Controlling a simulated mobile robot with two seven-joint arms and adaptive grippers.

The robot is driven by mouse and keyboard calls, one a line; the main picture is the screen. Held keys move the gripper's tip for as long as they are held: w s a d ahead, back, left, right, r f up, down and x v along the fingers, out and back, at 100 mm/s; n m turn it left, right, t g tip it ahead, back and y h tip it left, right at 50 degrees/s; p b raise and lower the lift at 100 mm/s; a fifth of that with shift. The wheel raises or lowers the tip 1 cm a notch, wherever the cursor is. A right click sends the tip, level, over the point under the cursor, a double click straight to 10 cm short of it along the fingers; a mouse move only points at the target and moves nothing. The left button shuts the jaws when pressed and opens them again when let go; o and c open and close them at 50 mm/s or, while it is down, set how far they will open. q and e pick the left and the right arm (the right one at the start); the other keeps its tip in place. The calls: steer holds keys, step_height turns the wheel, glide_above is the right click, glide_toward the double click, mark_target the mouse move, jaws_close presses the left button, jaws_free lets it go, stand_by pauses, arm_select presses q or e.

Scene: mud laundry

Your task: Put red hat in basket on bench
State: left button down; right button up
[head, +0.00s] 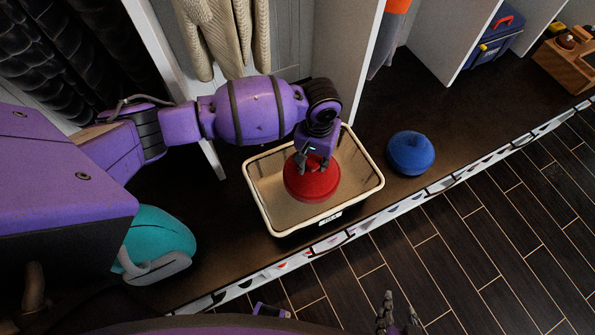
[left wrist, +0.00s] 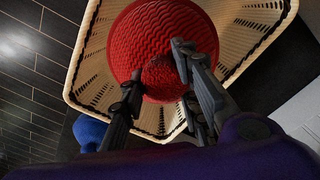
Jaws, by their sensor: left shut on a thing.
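The red hat (head: 312,180) is a round knitted beanie. My left gripper (head: 313,165) is shut on its top, and the hat hangs within the outline of the cream basket (head: 264,182). Whether it touches the basket floor I cannot tell. The basket stands on the dark bench (head: 425,98). In the left wrist view, the fingers of my left gripper (left wrist: 155,85) pinch the red hat (left wrist: 165,35), with the slatted basket (left wrist: 97,62) around it. My right gripper (head: 398,312) is at the bottom edge of the head view, fingers apart and empty, partly cut off.
A blue hat (head: 411,153) lies on the bench right of the basket. A teal helmet (head: 158,243) sits left of it. Partition panels, hanging knitwear (head: 222,35), a blue toolbox (head: 494,40) and a wooden caddy (head: 567,60) stand behind. The floor in front is clear.

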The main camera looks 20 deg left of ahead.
mark_target(315, 174)
arm_select(q)
steer(key=f, duration=0.5)
steer(key=shift+w+d+f+b, duration=0.15)
steer(key=shift+w+f+b, duration=0.1)
steer(key=shift+w+b, duration=0.15)
step_height(315, 174, down, 4)
steer(key=shift+r+b, duration=0.25)
steer(key=shift+b, duration=0.1)
steer(key=shift+f, duration=0.35)
arm_select(e)
steer(key=shift+s+a+f, duration=0.1)
steer(key=shift+s+f, duration=0.15)
steer(key=shift+f, duration=0.25)
steer(key=shift+s+a+f, duration=0.1)
steer(key=shift+s+f, duration=0.15)
steer(key=shift+f, duration=0.25)
arm_select(q)
steer(key=shift+f, duration=0.1)
steer(key=c, duration=1.3)
jaws_free()
steer(key=shift+c, duration=0.2)
arm_select(e)
steer(key=shift+w, duration=0.1)
